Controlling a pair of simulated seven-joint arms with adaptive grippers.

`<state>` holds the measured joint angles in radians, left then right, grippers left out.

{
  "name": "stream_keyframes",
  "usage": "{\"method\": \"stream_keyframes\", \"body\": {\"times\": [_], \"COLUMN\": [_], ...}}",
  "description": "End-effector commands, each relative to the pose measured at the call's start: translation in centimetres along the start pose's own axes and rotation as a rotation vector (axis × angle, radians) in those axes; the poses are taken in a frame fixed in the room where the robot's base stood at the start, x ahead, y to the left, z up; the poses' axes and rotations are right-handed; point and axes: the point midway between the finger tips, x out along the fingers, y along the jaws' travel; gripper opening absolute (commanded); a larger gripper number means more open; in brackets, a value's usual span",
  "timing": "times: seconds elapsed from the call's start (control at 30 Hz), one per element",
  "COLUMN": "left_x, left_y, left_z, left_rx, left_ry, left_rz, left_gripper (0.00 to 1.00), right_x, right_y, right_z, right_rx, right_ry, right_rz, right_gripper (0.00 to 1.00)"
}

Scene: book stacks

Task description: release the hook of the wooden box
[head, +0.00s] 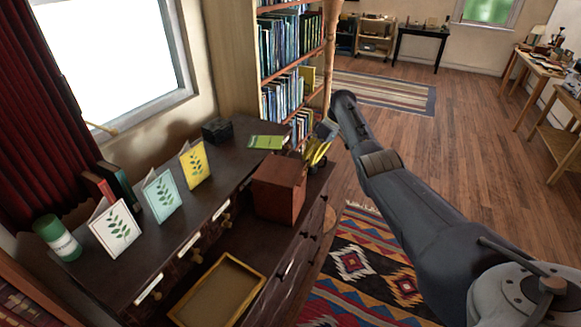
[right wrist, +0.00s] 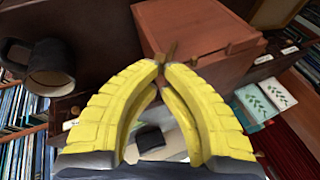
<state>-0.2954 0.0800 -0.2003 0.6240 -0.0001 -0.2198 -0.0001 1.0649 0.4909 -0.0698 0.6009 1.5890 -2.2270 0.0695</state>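The reddish-brown wooden box (head: 279,188) stands on the dark cabinet, and its lid appears down. In the right wrist view the box (right wrist: 190,28) fills the upper middle. A small brass-coloured piece, apparently the hook (right wrist: 172,50), shows at the box's edge right by my fingertips. My right gripper (head: 318,152) is at the far right side of the box in the head view. In the right wrist view its yellow fingers (right wrist: 165,66) are drawn together at the tips. Whether they pinch the hook is hard to tell. My left gripper is not in view.
Several leaf-print cards (head: 162,194) stand left of the box. An open drawer or tray (head: 215,292) is in front. A dark mug (right wrist: 40,70) is near the gripper. A bookshelf (head: 285,75) rises behind.

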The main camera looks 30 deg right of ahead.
Motion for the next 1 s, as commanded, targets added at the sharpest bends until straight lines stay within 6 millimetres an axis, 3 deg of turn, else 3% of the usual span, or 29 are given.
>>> {"method": "stream_keyframes", "body": {"times": [0.17,1.0], "left_x": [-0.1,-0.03], "left_y": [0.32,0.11], "left_z": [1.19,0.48], "left_rx": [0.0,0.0], "left_ry": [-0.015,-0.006], "left_rz": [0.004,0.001], "left_gripper": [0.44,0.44], "right_x": [0.02,0.03], "right_y": [-0.01,-0.01], "right_z": [0.0,-0.01], "right_rx": [0.001,0.0], "right_ry": [0.002,0.001], "right_rz": [-0.001,0.0], "right_gripper": [0.0,0.0]}}
